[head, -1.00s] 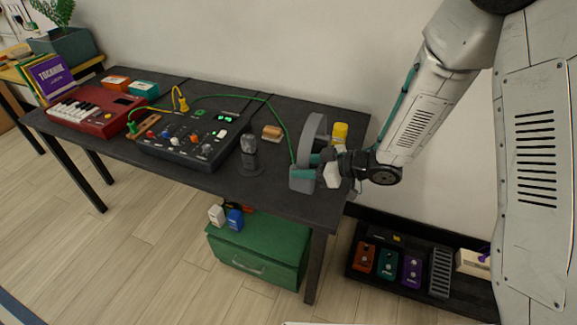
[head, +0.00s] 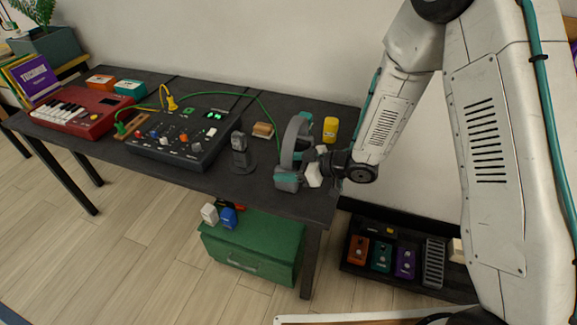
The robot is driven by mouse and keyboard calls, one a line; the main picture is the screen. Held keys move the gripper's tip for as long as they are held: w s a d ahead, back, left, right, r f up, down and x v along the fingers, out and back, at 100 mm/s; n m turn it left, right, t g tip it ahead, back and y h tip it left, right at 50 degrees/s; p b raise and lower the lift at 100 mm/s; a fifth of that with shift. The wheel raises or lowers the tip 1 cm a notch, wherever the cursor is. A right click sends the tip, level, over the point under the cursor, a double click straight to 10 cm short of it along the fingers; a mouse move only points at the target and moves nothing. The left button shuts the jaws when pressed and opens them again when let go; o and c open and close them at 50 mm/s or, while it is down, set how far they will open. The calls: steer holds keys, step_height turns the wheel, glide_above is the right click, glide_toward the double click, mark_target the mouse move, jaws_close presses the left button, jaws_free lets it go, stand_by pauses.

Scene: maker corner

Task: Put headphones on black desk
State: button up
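The grey headphones with teal cushions (head: 287,179) stand at the right end of the black desk (head: 205,182), band upward. The lower ear cup appears to rest on the desktop near its front edge. My gripper (head: 317,163) is at the right side of the headphones, low over the desk. Its two pale fingertips show apart, one nearer the desk's front edge and one farther back. It looks open; any contact with the far ear cup is hard to see because the fingers overlap it.
A yellow canister (head: 330,130) stands just behind my gripper. A dark microphone-like item (head: 240,153) and a small tan block (head: 263,130) are left of the headphones. A mixer (head: 185,140) and red keyboard (head: 80,115) lie farther left. A green box (head: 255,245) is below the desk.

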steer(key=shift+d+r, duration=0.1)
steer(key=shift+r, duration=0.05)
steer(key=v, duration=1.2)
steer(key=w+d+r+m+t+h, duration=0.5)
steer(key=d+r+h, duration=0.55)
steer(key=d, duration=0.25)
steer(key=s+d+r+m+g+h, duration=0.2)
steer(key=s+d+r+m+h, duration=0.25)
steer(key=s+d+r, duration=0.35)
steer(key=s+a+r+m+g+y, duration=0.1)
steer(key=s+a+m+g, duration=0.1)
steer(key=s, duration=0.9)
steer(key=s+a+r+m+g+y, duration=0.1)
steer(key=s+a+r+m+g, duration=0.1)
steer(key=s, duration=1)
steer(key=shift+s+a+r+g, duration=0.2)
steer(key=shift+a+r+g, duration=0.1)
steer(key=shift+a+g, duration=0.75)
steer(key=shift+d+m, duration=0.15)
steer(key=shift+m, duration=0.1)
